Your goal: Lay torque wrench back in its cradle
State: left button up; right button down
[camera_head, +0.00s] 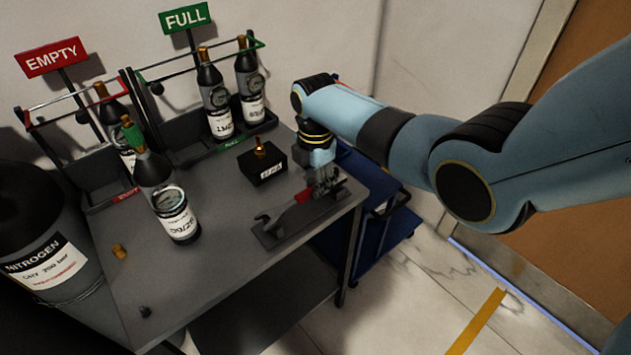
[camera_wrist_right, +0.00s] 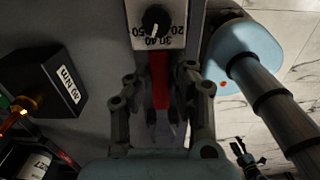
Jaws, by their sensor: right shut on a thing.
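The torque wrench, with a red handle (camera_head: 300,198) and a grey head, lies along or just above a dark flat cradle (camera_head: 318,210) near the table's right edge. I cannot tell whether it rests in the cradle. My right gripper (camera_head: 325,184) points down and is shut on the wrench towards its right end. In the right wrist view the red handle (camera_wrist_right: 159,78) runs between the fingers of the right gripper (camera_wrist_right: 158,88). A white plate with a black pointer and numbers (camera_wrist_right: 157,22) shows at the handle's far end. My left gripper is not in view.
A black labelled box (camera_head: 262,166) with a brass fitting stands behind the cradle. A dark bottle (camera_head: 165,195) stands left on the grey table (camera_head: 215,285). Racks with bottles stand at the back under EMPTY (camera_head: 53,57) and FULL (camera_head: 185,17) signs. A blue cart (camera_head: 375,215) is at right.

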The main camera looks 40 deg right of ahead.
jog(key=shift+f+b, duration=0.5)
jog(key=shift+f, duration=0.2)
jog(key=c, duration=1.1)
grip_release()
notch_tip(320, 180, up, 12)
jog(key=shift+s+f, duration=0.1)
